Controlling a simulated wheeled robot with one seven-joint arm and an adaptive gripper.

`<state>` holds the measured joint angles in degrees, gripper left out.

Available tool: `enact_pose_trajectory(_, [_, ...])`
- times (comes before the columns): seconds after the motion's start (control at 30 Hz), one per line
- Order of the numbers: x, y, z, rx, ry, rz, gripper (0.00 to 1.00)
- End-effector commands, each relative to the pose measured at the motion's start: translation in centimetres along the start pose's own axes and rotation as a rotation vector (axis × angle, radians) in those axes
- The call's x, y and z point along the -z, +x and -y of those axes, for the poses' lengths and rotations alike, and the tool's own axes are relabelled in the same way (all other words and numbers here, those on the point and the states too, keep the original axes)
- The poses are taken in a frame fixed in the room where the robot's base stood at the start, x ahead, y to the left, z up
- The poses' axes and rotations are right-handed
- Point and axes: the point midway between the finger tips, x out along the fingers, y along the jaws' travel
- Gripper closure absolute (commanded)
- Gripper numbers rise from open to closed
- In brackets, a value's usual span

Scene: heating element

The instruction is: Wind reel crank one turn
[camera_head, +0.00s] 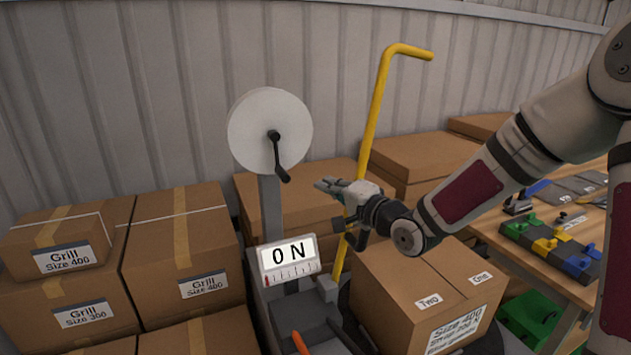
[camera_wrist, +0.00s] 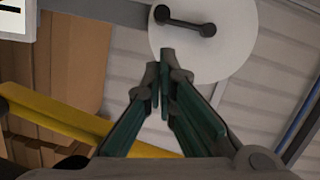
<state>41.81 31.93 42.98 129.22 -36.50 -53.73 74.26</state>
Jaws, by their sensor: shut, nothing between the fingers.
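The white round reel (camera_head: 252,118) stands on a grey post at the centre-left of the head view, with a black crank (camera_head: 277,158) on its face hanging downward. In the wrist view the reel (camera_wrist: 238,58) is at the top, and the crank (camera_wrist: 185,20) lies across its upper part. My gripper (camera_head: 322,187) is to the right of and slightly below the crank in the head view, apart from it. In the wrist view its fingertips (camera_wrist: 165,62) are together with nothing between them, below the crank. A display (camera_head: 289,260) below the reel reads 0 N.
A yellow bent pole (camera_head: 372,125) stands close behind my gripper. A cardboard box (camera_head: 400,285) stands below my forearm. Stacked boxes (camera_head: 180,240) fill the left. A workbench (camera_head: 560,282) with coloured parts is at right. The space between gripper and crank is clear.

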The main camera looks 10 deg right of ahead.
Motion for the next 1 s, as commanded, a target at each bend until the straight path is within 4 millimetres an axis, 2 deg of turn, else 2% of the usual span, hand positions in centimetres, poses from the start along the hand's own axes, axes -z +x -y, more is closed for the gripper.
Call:
enact_pose_trajectory(0.3, [-0.2,5.5,-0.2,-0.001,-0.002,0.004,1.00])
enact_pose_trajectory(0.5, [-0.2,8.1,-0.1,-0.002,-0.003,0.004,1.00])
enact_pose_trajectory(0.7, [-0.1,9.2,-0.1,-0.003,-0.004,0.003,1.00])
enact_pose_trajectory(1.0, [-0.2,9.2,-0.1,-0.003,-0.004,0.003,1.00])
